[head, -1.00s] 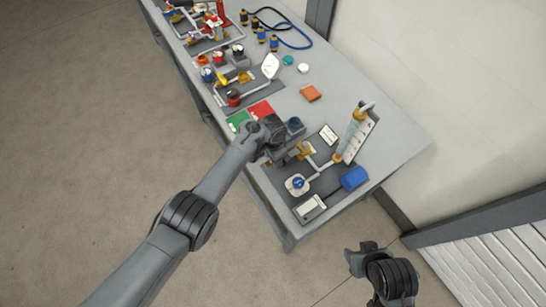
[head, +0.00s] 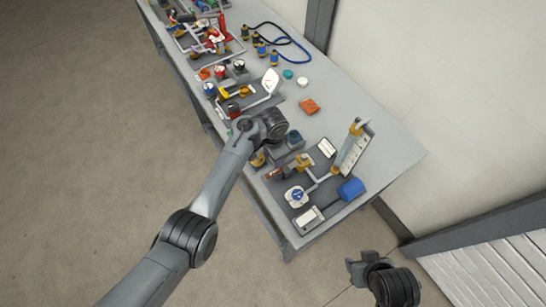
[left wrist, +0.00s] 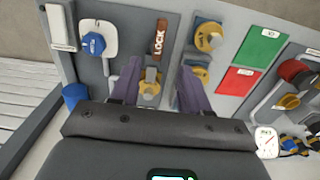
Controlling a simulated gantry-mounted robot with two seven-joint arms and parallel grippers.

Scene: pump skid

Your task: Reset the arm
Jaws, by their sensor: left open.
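My left arm reaches over the near part of the bench in the head view, and its wrist hides the fingers there. In the left wrist view my left gripper (left wrist: 160,66) is open, its two purple-grey fingers apart over the skid panel. A yellow valve fitting (left wrist: 149,88) and a brown LOCK tag (left wrist: 157,45) show between and beyond the fingers; I see no grip on either. My right gripper (head: 362,268) hangs off the bench at the lower right of the head view, over the floor; its jaw opening is unclear.
Floor is free at left.

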